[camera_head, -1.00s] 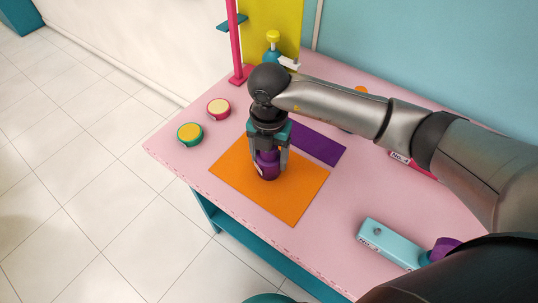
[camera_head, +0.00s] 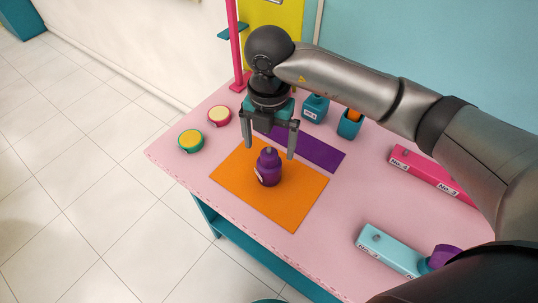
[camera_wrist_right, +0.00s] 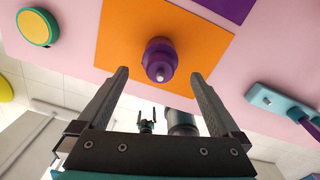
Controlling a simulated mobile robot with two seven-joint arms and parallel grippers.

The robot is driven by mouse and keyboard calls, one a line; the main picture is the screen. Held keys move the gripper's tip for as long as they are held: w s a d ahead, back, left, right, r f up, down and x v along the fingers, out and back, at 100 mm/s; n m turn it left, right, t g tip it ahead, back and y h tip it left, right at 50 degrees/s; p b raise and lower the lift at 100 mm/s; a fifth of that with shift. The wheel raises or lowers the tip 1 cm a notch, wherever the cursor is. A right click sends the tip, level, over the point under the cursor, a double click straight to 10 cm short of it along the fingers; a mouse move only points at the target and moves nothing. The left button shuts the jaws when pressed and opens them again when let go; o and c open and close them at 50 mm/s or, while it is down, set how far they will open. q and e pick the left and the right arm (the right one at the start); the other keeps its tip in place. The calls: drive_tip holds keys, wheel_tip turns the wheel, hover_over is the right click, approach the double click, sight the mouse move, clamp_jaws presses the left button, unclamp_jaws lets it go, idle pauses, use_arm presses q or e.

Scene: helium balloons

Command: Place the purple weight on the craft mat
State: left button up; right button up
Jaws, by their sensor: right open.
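The purple weight (camera_head: 268,168) stands upright on the orange craft mat (camera_head: 300,200), near its middle. It also shows in the right wrist view (camera_wrist_right: 159,58), on the orange mat (camera_wrist_right: 205,35). My right gripper (camera_head: 268,147) is open and empty, above and behind the weight, apart from it. In the right wrist view my right gripper's fingers (camera_wrist_right: 160,82) are spread wide with nothing between them. My left gripper is not in view.
A purple mat (camera_head: 318,152) lies behind the orange one. Yellow-topped teal (camera_head: 190,140) and cream-topped red (camera_head: 219,115) round pieces sit at left. A light-blue bar (camera_head: 390,250) lies front right, a pink bar (camera_head: 430,172) behind it. Teal containers (camera_head: 349,124) stand at the back.

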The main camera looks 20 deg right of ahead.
drive_tip(key=shift+r, duration=2.3)
